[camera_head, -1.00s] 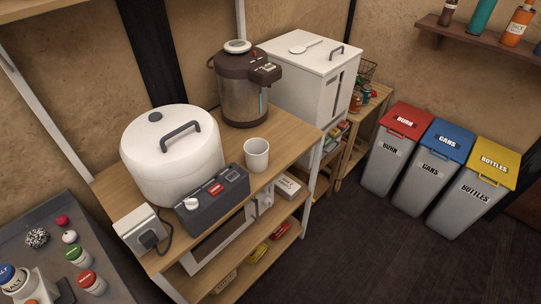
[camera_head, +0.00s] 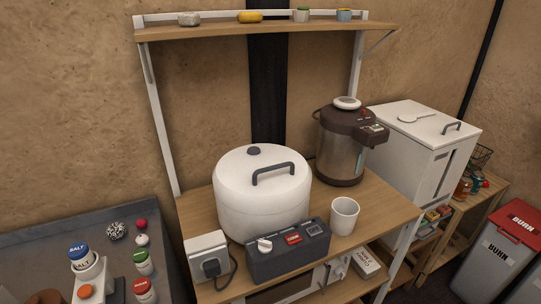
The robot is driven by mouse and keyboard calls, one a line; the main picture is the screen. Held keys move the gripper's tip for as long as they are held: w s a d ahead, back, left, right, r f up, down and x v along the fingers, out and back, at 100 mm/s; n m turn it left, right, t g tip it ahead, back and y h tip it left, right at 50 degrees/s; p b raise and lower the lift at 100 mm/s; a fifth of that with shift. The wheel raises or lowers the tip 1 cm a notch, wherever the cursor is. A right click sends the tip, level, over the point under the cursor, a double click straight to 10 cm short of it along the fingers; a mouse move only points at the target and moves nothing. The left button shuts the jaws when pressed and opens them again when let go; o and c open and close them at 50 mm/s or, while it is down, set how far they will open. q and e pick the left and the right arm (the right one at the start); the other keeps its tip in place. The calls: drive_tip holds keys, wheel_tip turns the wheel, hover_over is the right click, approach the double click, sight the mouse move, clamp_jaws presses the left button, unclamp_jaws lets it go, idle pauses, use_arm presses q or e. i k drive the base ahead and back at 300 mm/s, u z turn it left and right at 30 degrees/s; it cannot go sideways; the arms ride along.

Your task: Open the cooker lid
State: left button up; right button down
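A large white round cooker (camera_head: 262,205) stands on the wooden counter in the middle of the head view. Its white lid (camera_head: 228,168) is shut and carries a dark arched handle (camera_head: 273,172) and a small dark knob at the back. A dark grey control box (camera_head: 288,252) with a white dial and a red label sits at the cooker's front. Neither of my grippers shows in the head view.
A white cup (camera_head: 344,216) stands right of the cooker, with a brown and steel hot-water pot (camera_head: 342,150) behind it. A shelf (camera_head: 220,32) with small items spans above. A socket box (camera_head: 208,256) with a plug is at front left.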

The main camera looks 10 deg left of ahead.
sight(257, 179)
drive_tip(key=u, duration=2.6)
drive_tip(key=k, duration=0.35)
drive_tip(key=z, duration=1.3)
